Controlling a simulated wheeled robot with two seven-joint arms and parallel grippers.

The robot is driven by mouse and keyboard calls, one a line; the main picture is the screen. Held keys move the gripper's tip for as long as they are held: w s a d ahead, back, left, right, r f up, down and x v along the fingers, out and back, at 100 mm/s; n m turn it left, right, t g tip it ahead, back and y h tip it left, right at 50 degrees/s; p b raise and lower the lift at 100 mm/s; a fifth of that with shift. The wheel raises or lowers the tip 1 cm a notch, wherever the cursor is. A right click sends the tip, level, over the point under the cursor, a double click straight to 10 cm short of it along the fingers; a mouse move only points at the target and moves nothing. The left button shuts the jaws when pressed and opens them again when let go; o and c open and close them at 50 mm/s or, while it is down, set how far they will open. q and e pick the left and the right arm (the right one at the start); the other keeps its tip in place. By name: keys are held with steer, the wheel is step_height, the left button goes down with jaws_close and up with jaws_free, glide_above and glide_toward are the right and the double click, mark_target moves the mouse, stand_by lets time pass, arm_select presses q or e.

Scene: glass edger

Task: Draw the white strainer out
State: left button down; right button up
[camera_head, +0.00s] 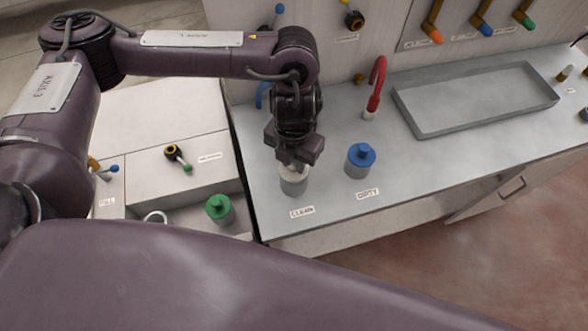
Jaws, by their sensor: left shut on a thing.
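My left gripper (294,163) points down over a short grey cylinder (294,187) with a pale top, above the left label on the grey counter. It is shut on the white strainer (291,172), whose pale top shows just under the fingers. The strainer sits at the mouth of the cylinder; how deep it reaches inside is hidden. The fingers cover part of it. My right gripper is not in view.
A blue-capped container (360,161) stands close to the right. A red hooked spout (375,88) rises behind it, and a shallow grey tray (428,130) lies farther right. A green-capped container (219,209) stands in the lower left recess. The counter's front right is clear.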

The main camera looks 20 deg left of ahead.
arm_select(q)
steer(key=shift+r+p, duration=3.15)
steer(key=shift+r, duration=0.35)
step_height(320, 180, up, 4)
steer(key=p, duration=0.4)
